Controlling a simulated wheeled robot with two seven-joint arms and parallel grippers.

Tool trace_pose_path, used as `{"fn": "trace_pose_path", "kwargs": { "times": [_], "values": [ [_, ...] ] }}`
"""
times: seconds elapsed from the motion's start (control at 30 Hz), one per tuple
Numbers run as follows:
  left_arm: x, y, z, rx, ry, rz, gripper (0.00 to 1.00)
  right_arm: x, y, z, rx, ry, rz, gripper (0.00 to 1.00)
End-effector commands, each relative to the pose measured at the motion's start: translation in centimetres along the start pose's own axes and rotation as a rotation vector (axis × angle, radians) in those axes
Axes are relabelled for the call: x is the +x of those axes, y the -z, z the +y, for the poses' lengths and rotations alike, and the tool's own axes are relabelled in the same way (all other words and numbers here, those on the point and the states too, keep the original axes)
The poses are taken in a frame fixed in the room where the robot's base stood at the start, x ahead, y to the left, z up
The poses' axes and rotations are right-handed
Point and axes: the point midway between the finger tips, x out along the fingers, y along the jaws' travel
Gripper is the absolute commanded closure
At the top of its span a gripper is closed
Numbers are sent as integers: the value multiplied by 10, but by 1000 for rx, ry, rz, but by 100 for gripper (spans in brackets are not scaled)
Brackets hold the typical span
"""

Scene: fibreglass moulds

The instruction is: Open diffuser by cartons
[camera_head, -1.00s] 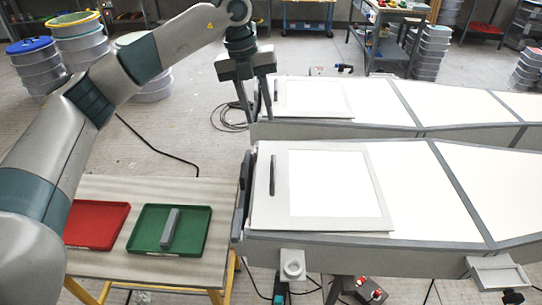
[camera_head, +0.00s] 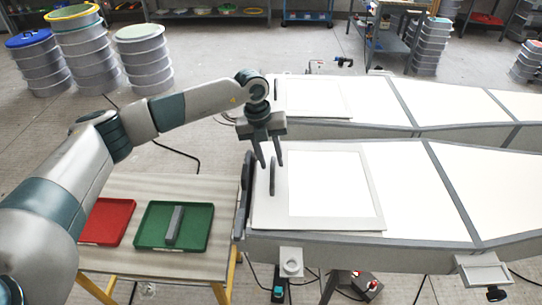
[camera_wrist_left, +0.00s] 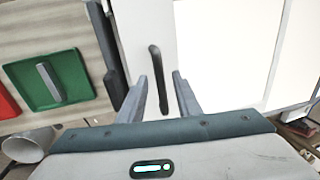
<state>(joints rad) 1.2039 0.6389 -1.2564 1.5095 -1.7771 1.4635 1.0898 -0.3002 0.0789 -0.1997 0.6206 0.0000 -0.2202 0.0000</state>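A flat pale panel with a white pane (camera_head: 335,185), seemingly a diffuser, lies on the near mould (camera_head: 440,190). A dark upright bar handle (camera_head: 272,180) is on its left border; it also shows in the left wrist view (camera_wrist_left: 155,65). A similar panel (camera_head: 318,98) lies on the far mould (camera_head: 455,100). Both look shut. My left gripper (camera_head: 270,165) is open and empty, pointing down just above the near panel's handle. In the left wrist view, the handle appears between its parted fingers (camera_wrist_left: 160,76); contact cannot be told. My right gripper is not in view. I see no clear cartons.
A table (camera_head: 190,262) at the left bears a red tray (camera_head: 105,222) and a green tray (camera_head: 150,236) with a grey block (camera_head: 175,225). Stacked drums (camera_head: 145,60) stand at the back left. Cables lie on the floor.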

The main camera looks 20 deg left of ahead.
Motion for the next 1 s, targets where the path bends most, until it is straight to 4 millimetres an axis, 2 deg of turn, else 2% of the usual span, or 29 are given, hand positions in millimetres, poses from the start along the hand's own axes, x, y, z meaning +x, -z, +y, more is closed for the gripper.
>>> {"fn": "trace_pose_path", "kwargs": {
  "times": [0.37,0.4,0.5,0.53,0.83,1.0],
  "values": [
    [5,0,0,0,0,0,69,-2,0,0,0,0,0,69],
    [5,0,0,0,0,0,74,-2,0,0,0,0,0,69],
    [5,0,0,0,0,0,98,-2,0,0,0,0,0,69],
    [5,0,0,0,0,0,100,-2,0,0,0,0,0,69],
    [6,0,-3,1,0,0,100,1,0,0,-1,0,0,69],
    [10,0,-17,2,2,-1,100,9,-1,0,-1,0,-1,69]
  ]
}}
